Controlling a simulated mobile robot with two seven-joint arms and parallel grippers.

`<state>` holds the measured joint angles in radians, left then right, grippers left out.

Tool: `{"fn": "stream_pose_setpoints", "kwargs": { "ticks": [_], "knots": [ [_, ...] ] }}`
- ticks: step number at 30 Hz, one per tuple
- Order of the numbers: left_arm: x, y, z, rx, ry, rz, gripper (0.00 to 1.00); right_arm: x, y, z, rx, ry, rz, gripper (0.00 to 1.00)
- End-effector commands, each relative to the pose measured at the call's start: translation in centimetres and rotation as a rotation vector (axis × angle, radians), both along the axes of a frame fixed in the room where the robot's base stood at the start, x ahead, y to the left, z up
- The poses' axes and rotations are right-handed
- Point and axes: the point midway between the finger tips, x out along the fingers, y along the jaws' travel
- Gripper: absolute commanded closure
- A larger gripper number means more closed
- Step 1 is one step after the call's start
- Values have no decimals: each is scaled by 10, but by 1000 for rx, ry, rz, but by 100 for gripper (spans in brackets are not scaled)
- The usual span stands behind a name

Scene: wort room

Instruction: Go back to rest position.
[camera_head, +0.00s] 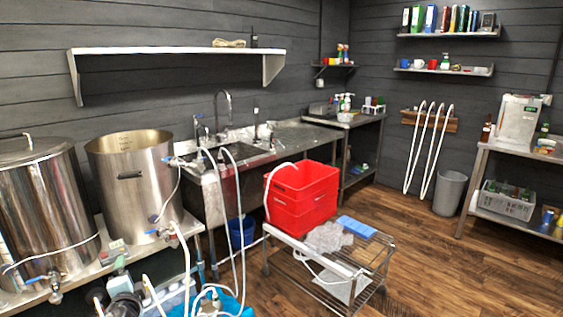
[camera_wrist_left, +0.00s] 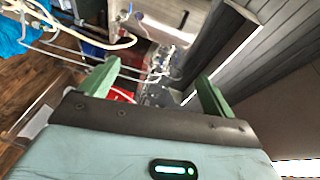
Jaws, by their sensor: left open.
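My left gripper (camera_wrist_left: 158,88) shows in the left wrist view with its two green fingers wide apart and nothing between them. Beyond the fingers, at a distance, are the red crate (camera_wrist_left: 122,95), white hoses and a steel pot. No gripper or arm shows in the head view. My right gripper is in neither view.
Two steel pots (camera_head: 130,180) stand on a bench at left, with hoses and a pump in front. A red crate (camera_head: 302,196) sits on a wire cart (camera_head: 372,262) at centre. A steel sink counter (camera_head: 290,140) runs along the wall. The wooden floor (camera_head: 450,270) at right is clear.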

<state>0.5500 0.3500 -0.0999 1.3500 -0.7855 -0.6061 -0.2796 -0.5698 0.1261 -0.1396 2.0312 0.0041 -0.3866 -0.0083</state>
Motion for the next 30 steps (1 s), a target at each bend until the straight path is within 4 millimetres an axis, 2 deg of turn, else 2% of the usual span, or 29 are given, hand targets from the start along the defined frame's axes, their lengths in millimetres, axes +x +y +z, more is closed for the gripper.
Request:
{"fn": "stream_pose_setpoints", "kwargs": {
  "ticks": [3,6,18,26,30],
  "knots": [
    [8,-21,-12,-272,-66,-64,11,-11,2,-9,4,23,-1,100],
    [13,-36,-17,-473,-118,-104,11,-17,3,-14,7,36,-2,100],
    [23,-76,-15,-1031,-270,-177,11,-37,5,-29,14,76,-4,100],
    [-36,-113,-84,-1076,-162,-167,11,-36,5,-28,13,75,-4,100],
    [-81,-137,-124,-1110,-94,-155,11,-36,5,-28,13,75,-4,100]
  ]
}}
